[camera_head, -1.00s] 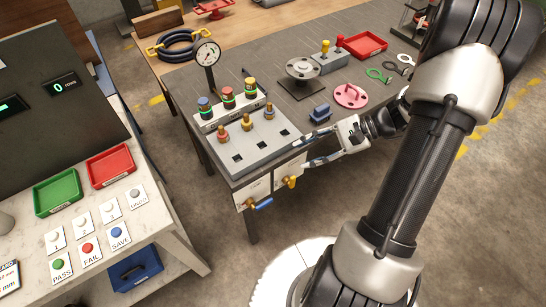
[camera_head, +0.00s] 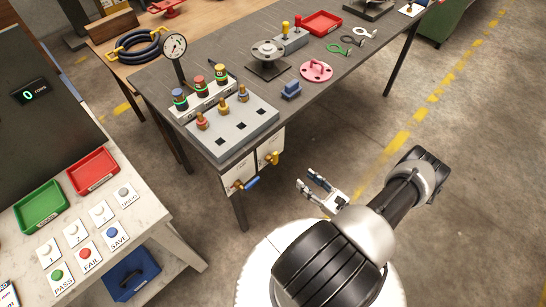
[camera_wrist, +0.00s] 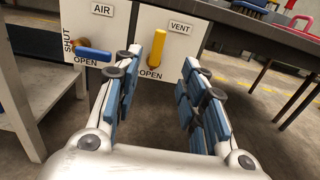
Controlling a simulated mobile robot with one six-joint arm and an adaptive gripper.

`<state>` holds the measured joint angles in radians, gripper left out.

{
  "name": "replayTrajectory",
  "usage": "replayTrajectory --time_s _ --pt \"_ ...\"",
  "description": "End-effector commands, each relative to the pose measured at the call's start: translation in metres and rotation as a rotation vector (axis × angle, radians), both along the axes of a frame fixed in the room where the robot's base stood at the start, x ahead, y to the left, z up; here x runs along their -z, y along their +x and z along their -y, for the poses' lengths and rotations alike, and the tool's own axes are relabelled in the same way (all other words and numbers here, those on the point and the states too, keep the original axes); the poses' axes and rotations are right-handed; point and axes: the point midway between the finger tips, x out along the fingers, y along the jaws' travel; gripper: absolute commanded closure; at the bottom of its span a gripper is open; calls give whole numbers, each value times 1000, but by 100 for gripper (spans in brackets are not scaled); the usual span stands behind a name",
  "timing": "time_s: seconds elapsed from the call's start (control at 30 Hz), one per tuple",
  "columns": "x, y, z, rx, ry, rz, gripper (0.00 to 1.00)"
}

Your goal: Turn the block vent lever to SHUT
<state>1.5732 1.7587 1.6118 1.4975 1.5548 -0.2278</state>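The vent lever (camera_wrist: 157,48) is a yellow handle on the white panel under the VENT label (camera_wrist: 180,27). It stands nearly upright, with OPEN printed at its lower end. A SHUT mark for it is not visible in the wrist view. My gripper (camera_head: 307,180) is open and empty, off the bench's front edge and apart from the lever. In the wrist view the lever appears between its two blue-padded fingers (camera_wrist: 157,68).
A blue AIR lever (camera_wrist: 94,55) lies nearly horizontal just left of the vent lever, with SHUT and OPEN marks. The grey bench (camera_head: 150,85) overhangs to the right. A side table (camera_head: 165,215) with trays and buttons stands at the left. Floor right of the bench is clear.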

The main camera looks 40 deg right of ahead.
Motion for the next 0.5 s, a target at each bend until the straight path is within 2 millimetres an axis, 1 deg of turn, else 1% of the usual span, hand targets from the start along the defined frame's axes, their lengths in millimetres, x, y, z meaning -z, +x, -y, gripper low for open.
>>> replayTrajectory --time_s 0.17,0.5 --pt "0 34 -5 -11 0 -1 62" --pt "0 108 -12 -13 -2 -1 62"
